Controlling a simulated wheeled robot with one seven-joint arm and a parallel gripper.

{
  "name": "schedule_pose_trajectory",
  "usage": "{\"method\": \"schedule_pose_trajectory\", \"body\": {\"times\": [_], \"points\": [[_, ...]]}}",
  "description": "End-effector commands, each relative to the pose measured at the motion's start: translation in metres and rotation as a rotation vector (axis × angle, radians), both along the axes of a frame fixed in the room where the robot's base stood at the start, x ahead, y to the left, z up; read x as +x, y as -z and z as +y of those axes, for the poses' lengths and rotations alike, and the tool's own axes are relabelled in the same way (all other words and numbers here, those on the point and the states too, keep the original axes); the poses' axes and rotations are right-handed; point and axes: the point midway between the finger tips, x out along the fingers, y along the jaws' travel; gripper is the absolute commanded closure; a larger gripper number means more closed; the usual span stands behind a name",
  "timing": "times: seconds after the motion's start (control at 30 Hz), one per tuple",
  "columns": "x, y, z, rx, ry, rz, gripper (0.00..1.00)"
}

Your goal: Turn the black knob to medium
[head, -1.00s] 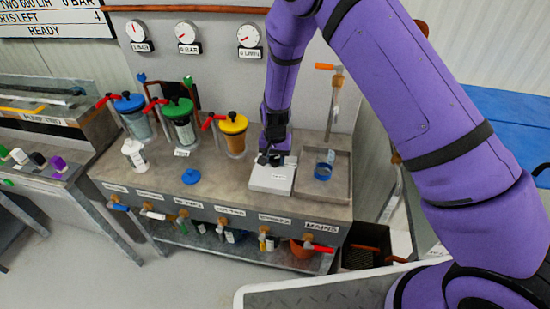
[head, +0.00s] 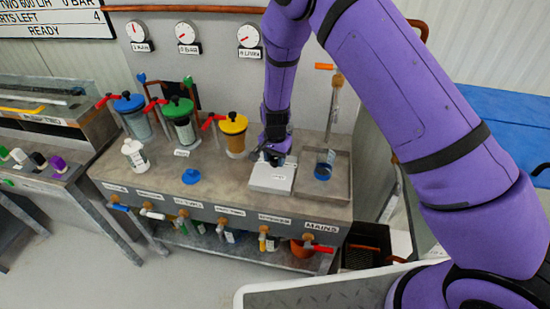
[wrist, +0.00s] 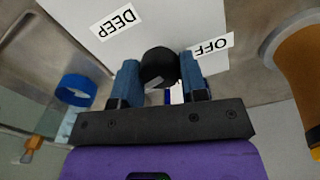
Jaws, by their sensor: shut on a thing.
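The black knob (wrist: 159,66) stands on a white box, between the two blue fingers of my gripper (wrist: 160,70) in the wrist view. The fingers are shut on it from both sides. A pale mark shows on the knob's near side. The white box (wrist: 112,8) carries a "DEEP" label (wrist: 110,24) on the left and an "OFF" label (wrist: 211,45) on the right. No "medium" label can be made out. In the head view, my gripper (head: 274,156) is at the back of the white box (head: 271,179), and the knob is mostly hidden there.
A grey tray (head: 342,190) with a blue ring (head: 323,171) lies right of the box. A yellow-lidded filter housing (head: 235,135) stands close on the left. A blue cap (head: 190,176) and a white bottle (head: 134,155) stand farther left on the bench.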

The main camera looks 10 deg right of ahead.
Motion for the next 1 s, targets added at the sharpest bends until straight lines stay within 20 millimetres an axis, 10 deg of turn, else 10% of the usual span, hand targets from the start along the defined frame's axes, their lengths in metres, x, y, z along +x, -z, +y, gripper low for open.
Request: {"method": "schedule_pose_trajectory", "body": {"times": [0.07,0.1,0.2,0.57,1.0], "points": [[0.001,-0.001,0.000,0.001,0.000,-0.003,0.84],[0.001,-0.001,0.000,0.001,-0.001,-0.003,0.53],[0.001,-0.001,0.000,0.001,-0.001,-0.002,0.35],[0.000,-0.005,0.000,0.000,-0.001,-0.001,0.35],[0.001,-0.079,0.001,0.001,-0.002,-0.003,0.35]]}}
